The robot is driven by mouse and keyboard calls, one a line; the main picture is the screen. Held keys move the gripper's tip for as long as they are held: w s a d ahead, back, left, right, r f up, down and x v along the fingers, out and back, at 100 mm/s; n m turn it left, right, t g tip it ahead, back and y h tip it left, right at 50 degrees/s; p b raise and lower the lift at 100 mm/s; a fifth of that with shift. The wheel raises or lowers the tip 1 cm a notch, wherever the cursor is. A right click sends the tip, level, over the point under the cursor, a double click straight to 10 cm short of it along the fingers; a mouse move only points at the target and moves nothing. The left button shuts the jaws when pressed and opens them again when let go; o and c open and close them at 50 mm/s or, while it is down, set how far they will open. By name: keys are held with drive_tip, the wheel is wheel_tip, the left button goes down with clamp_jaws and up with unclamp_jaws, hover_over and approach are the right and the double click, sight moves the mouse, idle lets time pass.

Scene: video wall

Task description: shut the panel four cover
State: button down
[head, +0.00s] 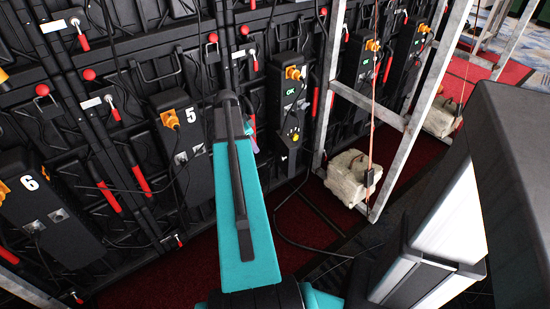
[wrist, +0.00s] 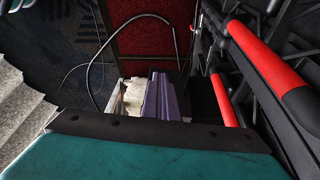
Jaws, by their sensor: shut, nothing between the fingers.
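My gripper (head: 250,139) is mostly hidden behind my teal arm in the head view; a purple tip shows beside it. In the wrist view my purple gripper (wrist: 163,98) is shut and empty, with red handles to its right. A black box (head: 285,105) with an orange plug and a green OK display stands just right of my gripper. Its number does not show, so I cannot tell if it is panel four. My arm hides the wall left of it. I cannot make out a panel four cover or its position.
Boxes marked 5 (head: 183,140) and 6 (head: 45,200) stand to the left. A metal frame (head: 405,125) and a pale wrapped weight (head: 350,178) stand to the right. Cables (head: 290,240) lie on the floor. Red handles (head: 132,165) stick out from the wall.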

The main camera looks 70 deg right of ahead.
drive_tip(key=shift+s+d+r+m, duration=0.45)
drive_tip(key=shift+d+r, duration=0.15)
drive_tip(key=shift+d, duration=0.1)
drive_tip(key=shift+s+f, duration=0.1)
drive_tip(key=b, duration=0.2)
approach(283, 155)
drive_tip(key=a+f, duration=0.4)
drive_tip(key=f, duration=0.1)
drive_tip(key=shift+s+d, duration=0.35)
drive_tip(key=shift+d, duration=0.05)
drive_tip(key=shift+r, duration=0.1)
